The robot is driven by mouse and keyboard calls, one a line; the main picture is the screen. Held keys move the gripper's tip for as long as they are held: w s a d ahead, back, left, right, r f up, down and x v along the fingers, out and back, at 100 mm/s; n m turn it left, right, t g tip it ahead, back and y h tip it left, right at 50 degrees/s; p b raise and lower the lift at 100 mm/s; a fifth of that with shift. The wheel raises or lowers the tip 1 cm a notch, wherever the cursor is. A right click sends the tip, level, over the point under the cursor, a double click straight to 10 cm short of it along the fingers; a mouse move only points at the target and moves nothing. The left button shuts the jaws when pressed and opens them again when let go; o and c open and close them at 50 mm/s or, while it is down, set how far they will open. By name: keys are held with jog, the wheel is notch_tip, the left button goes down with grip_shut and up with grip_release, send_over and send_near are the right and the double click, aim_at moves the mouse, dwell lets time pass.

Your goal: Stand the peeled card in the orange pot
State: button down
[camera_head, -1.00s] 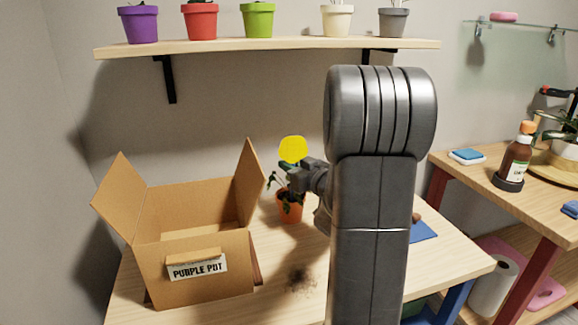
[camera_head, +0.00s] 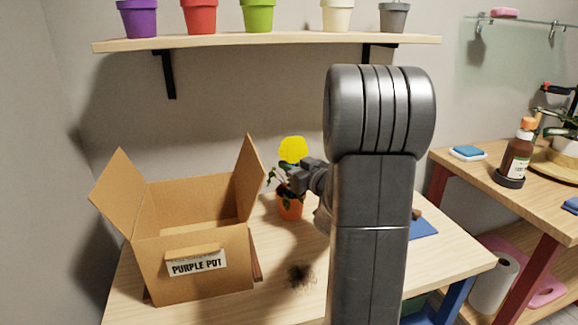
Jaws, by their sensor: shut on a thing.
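The yellow card (camera_head: 292,149) is upright, held above the orange pot. My gripper (camera_head: 296,172) is shut on the card near its lower part. The orange pot (camera_head: 290,208) stands on the table behind and right of the cardboard box, with a green leafy plant in it. The gripper and card are at the height of the plant's leaves. The card's lower end is hidden by the gripper and leaves, so I cannot tell whether it touches the soil.
An open cardboard box (camera_head: 205,278) labelled "PURPLE PUT" or similar stands at the table's left. Dark spilled dirt (camera_head: 301,274) lies in front of the pot. A blue mat (camera_head: 423,230) lies right of my arm. Several pots stand on the wall shelf (camera_head: 220,44).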

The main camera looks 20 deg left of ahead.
jog(key=shift+f+b, duration=1.35)
jog(key=shift+f, duration=0.5)
jog(key=shift+f, duration=0.1)
jog(key=c, duration=1.5)
grip_release()
jog(key=shift+o, duration=0.2)
jog(key=shift+d, duration=0.1)
jog(key=v, duration=0.9)
jog(key=shift+s+d+p, duration=0.2)
jog(key=shift+d+p, duration=0.15)
jog(key=shift+p, duration=0.05)
jog(key=shift+a, duration=0.1)
